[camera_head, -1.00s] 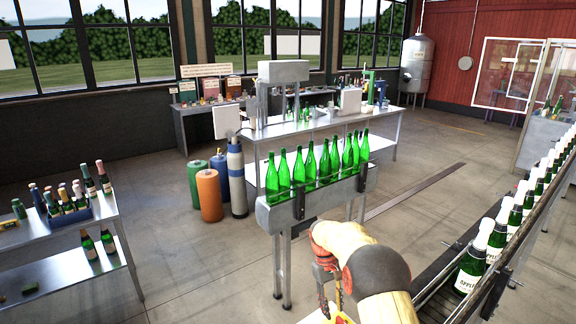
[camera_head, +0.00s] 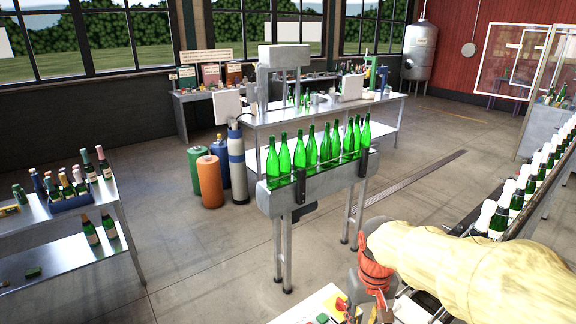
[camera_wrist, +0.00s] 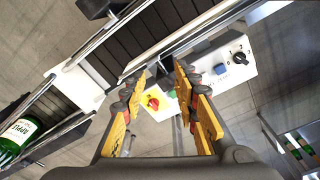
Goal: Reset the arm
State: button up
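My gripper (camera_wrist: 160,85) is open in the wrist view, with its two yellow-padded fingers apart and nothing between them. Below it in that view are a conveyor (camera_wrist: 145,35) and a white control box (camera_wrist: 215,75) with a red knob on yellow, a blue button and a black knob. In the head view my arm reaches in from the lower right, and the gripper end hangs down near the control box (camera_head: 322,304), largely hidden by the arm.
Labelled bottles with white tops (camera_head: 498,222) line the conveyor at right. Green bottles (camera_head: 311,150) stand in a row on a metal stand. A shelf table (camera_head: 75,262) with bottles is at left. Open floor lies between.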

jog(key=s+d+r+t+b, duration=0.1)
jog(key=s+r+t, duration=0.1)
jog(key=s, duration=0.5)
jog(key=s+r+m+t+b, duration=0.1)
jog(key=s+r, duration=0.3)
jog(key=s, duration=0.4)
jog(key=shift+s+d+t, duration=0.3)
jog(key=shift+d+t, duration=0.1)
jog(key=shift+t, duration=0.5)
jog(key=shift+r, duration=0.1)
jog(key=shift+c, duration=1.4)
